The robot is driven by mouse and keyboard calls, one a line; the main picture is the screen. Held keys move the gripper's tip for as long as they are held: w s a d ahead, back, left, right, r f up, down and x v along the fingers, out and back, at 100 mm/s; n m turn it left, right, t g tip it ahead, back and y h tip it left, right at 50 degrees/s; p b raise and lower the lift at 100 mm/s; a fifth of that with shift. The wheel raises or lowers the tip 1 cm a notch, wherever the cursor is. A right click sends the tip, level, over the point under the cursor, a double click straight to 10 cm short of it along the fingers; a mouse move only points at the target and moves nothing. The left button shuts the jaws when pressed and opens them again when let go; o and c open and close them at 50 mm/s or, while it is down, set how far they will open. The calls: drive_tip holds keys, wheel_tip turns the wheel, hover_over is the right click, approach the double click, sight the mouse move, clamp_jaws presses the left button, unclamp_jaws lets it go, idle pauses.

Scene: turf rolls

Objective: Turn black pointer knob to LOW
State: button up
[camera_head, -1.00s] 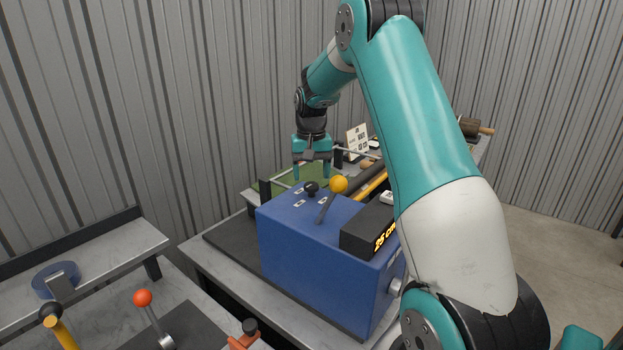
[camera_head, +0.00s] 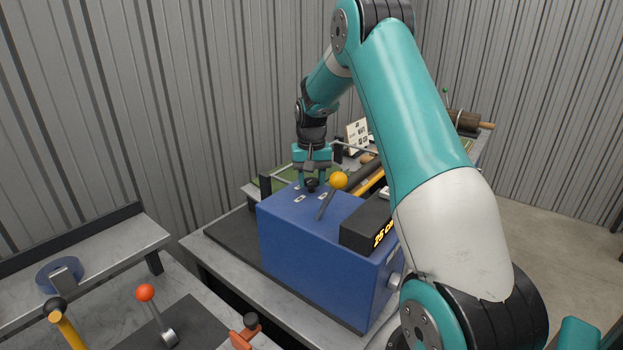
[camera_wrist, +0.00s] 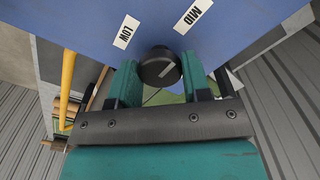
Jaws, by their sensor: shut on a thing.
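The black pointer knob (camera_wrist: 160,68) sits on top of the blue box (camera_head: 300,235); it also shows in the head view (camera_head: 312,185). A light pointer line on the knob's face runs diagonally in the wrist view. The LOW label (camera_wrist: 126,32) and the MID label (camera_wrist: 194,16) lie on the blue surface beyond the knob. My gripper (camera_wrist: 160,80) is shut on the knob, with one teal finger on each side of it. In the head view my gripper (camera_head: 312,180) comes down from above at the far end of the box.
A lever with a yellow ball (camera_head: 339,180) stands on the box close beside my gripper. A black display (camera_head: 372,222) sits at the box's right. A red-ball lever (camera_head: 146,293) is on the nearer bench. A yellow bar (camera_wrist: 68,85) shows left in the wrist view.

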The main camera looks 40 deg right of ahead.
sight(312, 180)
drive_tip(key=n, duration=0.4)
drive_tip(key=shift+n, duration=0.4)
drive_tip(key=n, duration=0.4)
drive_tip(key=shift+w+r+n, duration=0.1)
drive_tip(key=shift+n, duration=0.2)
drive_tip(key=n, duration=0.4)
drive_tip(key=shift+n+b, duration=0.3)
drive_tip(key=shift+n, duration=1.9)
drive_tip(key=o, duration=0.9)
drive_tip(key=shift+o, duration=0.2)
wheel_tip(312, 180, up, 17)
drive_tip(key=b, duration=0.3)
drive_tip(key=shift+r, duration=0.2)
